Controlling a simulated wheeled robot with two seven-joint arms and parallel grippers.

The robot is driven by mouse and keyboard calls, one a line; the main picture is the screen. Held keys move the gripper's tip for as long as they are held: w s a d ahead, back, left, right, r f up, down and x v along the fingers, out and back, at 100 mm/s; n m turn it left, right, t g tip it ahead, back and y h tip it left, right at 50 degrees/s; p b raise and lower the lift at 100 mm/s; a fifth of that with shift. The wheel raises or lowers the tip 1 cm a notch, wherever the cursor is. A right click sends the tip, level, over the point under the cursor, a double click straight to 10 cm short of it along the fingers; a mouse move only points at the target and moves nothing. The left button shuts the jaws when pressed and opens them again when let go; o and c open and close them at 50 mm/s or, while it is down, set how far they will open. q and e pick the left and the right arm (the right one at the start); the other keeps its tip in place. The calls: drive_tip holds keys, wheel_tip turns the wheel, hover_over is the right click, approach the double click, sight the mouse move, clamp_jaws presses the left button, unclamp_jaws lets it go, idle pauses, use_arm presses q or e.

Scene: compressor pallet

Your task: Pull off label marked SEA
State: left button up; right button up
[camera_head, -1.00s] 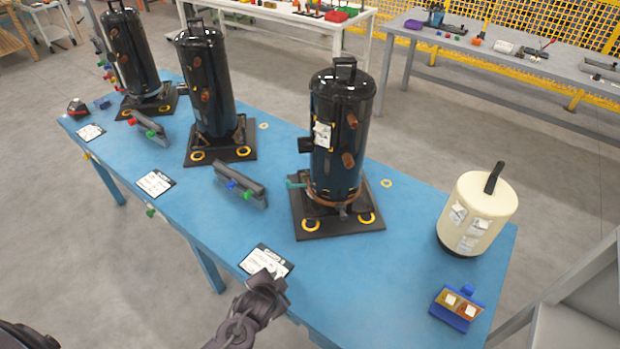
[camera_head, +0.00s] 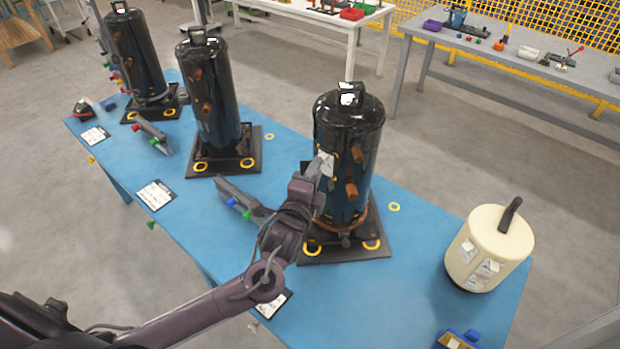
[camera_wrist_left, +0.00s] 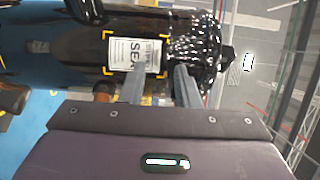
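The white label marked SEA (camera_wrist_left: 133,56), framed by orange corner marks, sits on the black compressor in the left wrist view. In the head view a white label (camera_head: 326,162) shows on the upper side of the nearest black compressor (camera_head: 345,125), partly behind my gripper. My left gripper (camera_head: 314,180) is at that label. In the left wrist view its two fingers (camera_wrist_left: 160,84) are apart with nothing seen between them. One finger overlaps the label's lower edge; the other is beside it. I cannot tell whether they touch. My right gripper is not in view.
Two more black compressors (camera_head: 212,95) (camera_head: 135,50) stand on the blue table (camera_head: 415,265). A cream canister (camera_head: 488,250) stands at the right. A grey bracket with coloured knobs (camera_head: 240,200) lies left of my gripper. A white card (camera_head: 155,195) lies near the front edge.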

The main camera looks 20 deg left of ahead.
sight(322, 167)
use_arm(q)
drive_tip(key=w, duration=0.2)
drive_tip(key=shift+w, duration=0.3)
drive_tip(key=shift+w+f+p, duration=0.1)
drive_tip(key=shift+w+p, duration=0.2)
drive_tip(key=shift+w, duration=0.1)
drive_tip(key=shift+c, duration=0.2)
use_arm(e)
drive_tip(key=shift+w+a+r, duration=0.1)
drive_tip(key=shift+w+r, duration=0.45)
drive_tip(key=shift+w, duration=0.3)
use_arm(q)
clamp_jaws()
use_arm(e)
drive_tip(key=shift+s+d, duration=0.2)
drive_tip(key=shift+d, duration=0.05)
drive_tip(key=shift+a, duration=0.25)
